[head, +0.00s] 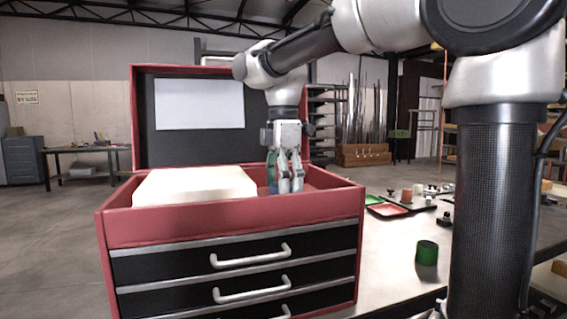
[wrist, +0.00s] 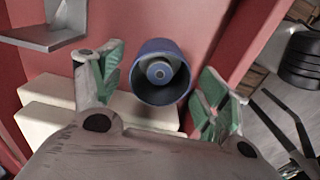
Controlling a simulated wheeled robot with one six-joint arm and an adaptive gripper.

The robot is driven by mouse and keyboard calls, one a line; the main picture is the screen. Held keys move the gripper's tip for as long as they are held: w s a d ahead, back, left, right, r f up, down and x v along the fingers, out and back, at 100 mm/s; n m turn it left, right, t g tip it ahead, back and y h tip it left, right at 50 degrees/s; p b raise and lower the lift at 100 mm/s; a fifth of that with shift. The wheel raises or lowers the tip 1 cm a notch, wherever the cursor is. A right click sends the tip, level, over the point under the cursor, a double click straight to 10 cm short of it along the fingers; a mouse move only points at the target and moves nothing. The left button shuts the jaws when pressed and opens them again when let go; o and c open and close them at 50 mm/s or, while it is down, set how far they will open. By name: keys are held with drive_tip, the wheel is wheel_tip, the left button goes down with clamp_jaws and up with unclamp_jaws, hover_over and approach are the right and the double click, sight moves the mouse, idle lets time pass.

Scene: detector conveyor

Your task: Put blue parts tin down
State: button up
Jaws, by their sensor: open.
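The blue parts tin (wrist: 160,47) shows in the wrist view as a round, open-topped cup with a raised hub inside. It lies between the spread fingers of my gripper (wrist: 158,95), with a visible gap on each side. In the head view my gripper (head: 284,185) points down into the open top of the red tool chest (head: 230,229), right of a cream block. Only a sliver of the blue tin (head: 272,178) shows there behind the fingers. The chest's front wall hides its base, so I cannot tell what it rests on.
The cream block (head: 195,186) fills the left of the chest top. The raised lid (head: 200,140) stands behind. On the table to the right are a green cup (head: 427,253), a red tray (head: 387,210) and a dark tray with small parts (head: 412,202).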

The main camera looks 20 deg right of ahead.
wheel_tip(320, 180, up, 11)
idle(0.3)
idle(0.4)
